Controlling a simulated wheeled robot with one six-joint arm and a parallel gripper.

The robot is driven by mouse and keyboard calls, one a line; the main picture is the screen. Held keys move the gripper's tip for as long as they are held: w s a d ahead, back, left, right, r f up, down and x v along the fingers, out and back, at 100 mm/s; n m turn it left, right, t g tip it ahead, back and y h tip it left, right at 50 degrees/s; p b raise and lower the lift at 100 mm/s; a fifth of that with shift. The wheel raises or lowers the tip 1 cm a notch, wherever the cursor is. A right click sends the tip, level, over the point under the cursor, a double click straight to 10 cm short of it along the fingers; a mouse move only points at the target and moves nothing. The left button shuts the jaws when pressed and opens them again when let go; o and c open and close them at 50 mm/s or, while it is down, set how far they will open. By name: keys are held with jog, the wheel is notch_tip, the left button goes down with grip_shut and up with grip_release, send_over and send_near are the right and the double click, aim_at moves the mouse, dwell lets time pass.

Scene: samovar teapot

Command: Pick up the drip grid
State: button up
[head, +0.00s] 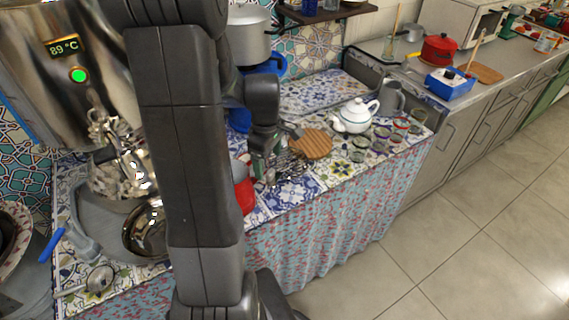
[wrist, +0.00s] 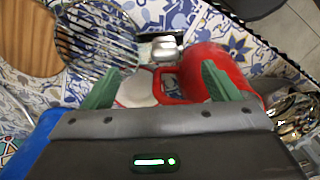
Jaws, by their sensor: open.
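The drip grid (wrist: 98,38) is a round rack of thin metal wires. It lies on the patterned tile counter at the upper left of the wrist view, beyond my left finger. In the head view it appears as a wire patch (head: 288,166) beside my gripper, partly hidden. My gripper (wrist: 160,86) is open, with its two green fingers spread and no grid between them. In the head view my gripper (head: 262,168) is partly hidden by my own arm.
A red vessel (wrist: 205,68) stands by my right finger, with a small silver object (wrist: 165,48) nearby. A round wooden board (head: 312,143) lies beside the grid. A white teapot (head: 355,116) and several small glasses stand farther right. A large samovar (head: 60,70) is at left.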

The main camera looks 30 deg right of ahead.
aim_at(269, 173)
jog(key=shift+s+f, duration=0.1)
jog(key=shift+f, duration=2.8)
jog(key=shift+c, duration=0.4)
jog(key=c, duration=1.1)
